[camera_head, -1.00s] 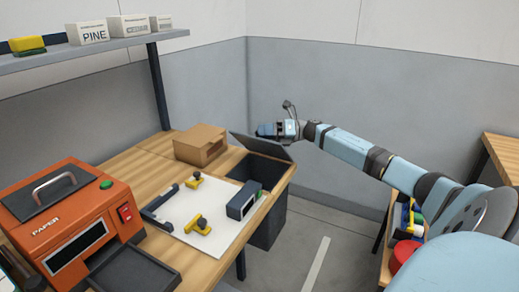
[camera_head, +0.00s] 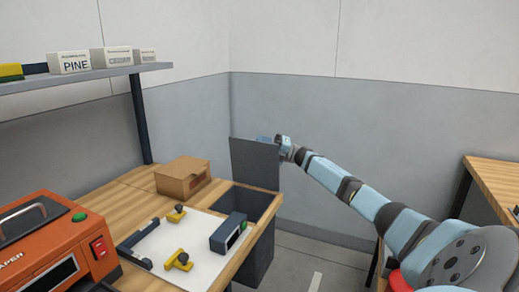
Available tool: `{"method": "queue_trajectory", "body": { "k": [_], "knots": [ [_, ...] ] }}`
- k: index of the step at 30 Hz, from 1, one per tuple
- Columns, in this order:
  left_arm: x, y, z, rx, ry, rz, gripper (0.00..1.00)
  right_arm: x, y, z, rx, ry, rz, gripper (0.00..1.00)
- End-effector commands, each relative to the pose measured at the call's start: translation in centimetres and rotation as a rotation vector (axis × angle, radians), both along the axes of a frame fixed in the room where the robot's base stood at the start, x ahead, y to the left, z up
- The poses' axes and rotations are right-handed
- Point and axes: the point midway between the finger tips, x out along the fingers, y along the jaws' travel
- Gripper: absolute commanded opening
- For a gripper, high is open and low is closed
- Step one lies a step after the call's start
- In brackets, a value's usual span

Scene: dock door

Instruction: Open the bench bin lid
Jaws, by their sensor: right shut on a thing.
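The bench bin (camera_head: 258,256) is a dark grey box set in the right end of the wooden bench, its dark opening showing at the top. Its lid (camera_head: 254,172) is a flat dark grey panel standing nearly upright at the back of the opening. My right gripper (camera_head: 272,141) is at the lid's top right edge, shut on the lid; its fingertips are partly hidden behind the panel. My left gripper is not in view.
A cardboard box (camera_head: 182,178) sits left of the bin. A white sheet (camera_head: 196,256) holds yellow-and-black tools and a dark block-shaped device (camera_head: 229,233). An orange machine (camera_head: 48,250) stands at front left. A shelf (camera_head: 90,78) hangs above.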

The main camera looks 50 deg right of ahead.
Motion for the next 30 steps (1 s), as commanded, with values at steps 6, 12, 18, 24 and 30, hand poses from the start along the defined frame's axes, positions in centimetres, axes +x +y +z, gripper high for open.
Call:
{"method": "queue_trajectory", "body": {
  "k": [6,12,18,24,30],
  "knots": [
    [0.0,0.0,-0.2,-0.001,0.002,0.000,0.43,0.1,-0.2,0.1,0.014,0.002,-0.001,0.00],
    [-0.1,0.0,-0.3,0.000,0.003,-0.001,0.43,0.1,-0.2,0.1,0.012,0.003,0.000,0.00],
    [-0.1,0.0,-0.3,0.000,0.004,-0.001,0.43,0.1,-0.2,0.1,0.012,0.003,0.000,0.49],
    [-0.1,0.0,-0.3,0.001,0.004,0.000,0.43,0.1,-0.2,0.0,0.011,0.003,0.000,0.49],
    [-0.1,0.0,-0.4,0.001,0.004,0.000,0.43,-0.9,-1.1,-0.5,0.010,0.006,-0.003,0.49]
  ]
}}
